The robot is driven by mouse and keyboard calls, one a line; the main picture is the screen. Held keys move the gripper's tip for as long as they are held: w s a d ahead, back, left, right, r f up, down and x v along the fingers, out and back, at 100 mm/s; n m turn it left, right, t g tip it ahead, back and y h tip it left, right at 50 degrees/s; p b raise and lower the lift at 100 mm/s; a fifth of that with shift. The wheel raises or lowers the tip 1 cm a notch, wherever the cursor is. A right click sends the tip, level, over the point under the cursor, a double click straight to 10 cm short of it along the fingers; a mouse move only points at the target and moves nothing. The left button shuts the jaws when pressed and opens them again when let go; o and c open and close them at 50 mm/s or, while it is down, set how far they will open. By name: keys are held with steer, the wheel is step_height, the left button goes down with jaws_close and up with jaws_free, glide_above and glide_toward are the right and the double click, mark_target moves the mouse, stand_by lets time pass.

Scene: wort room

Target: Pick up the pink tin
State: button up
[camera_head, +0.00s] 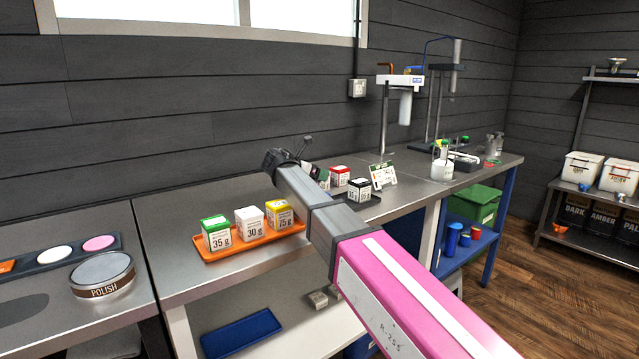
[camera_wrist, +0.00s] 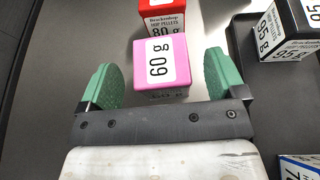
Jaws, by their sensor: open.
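The pink tin (camera_wrist: 184,75) is a small cube with a white "60 g" label, in the upper middle of the wrist view. My gripper (camera_wrist: 160,78) is open, with one green finger pad on each side of the tin and a gap showing on both sides. In the head view I cannot make out the pink tin; my arm crosses in front of that part of the bench.
A red "80 g" tin (camera_wrist: 163,25) stands just beyond the pink tin, and a black "95 g" tin (camera_wrist: 290,38) is to the right. A blue-edged tin (camera_wrist: 298,168) is at lower right. An orange tray (camera_head: 256,241) with three tins stands left of my arm.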

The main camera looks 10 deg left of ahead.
steer(key=shift+w+d+f, duration=0.1)
steer(key=shift+w+d, duration=0.05)
steer(key=shift+w, duration=0.05)
steer(key=c, duration=1.1)
steer(key=shift+o, duration=0.2)
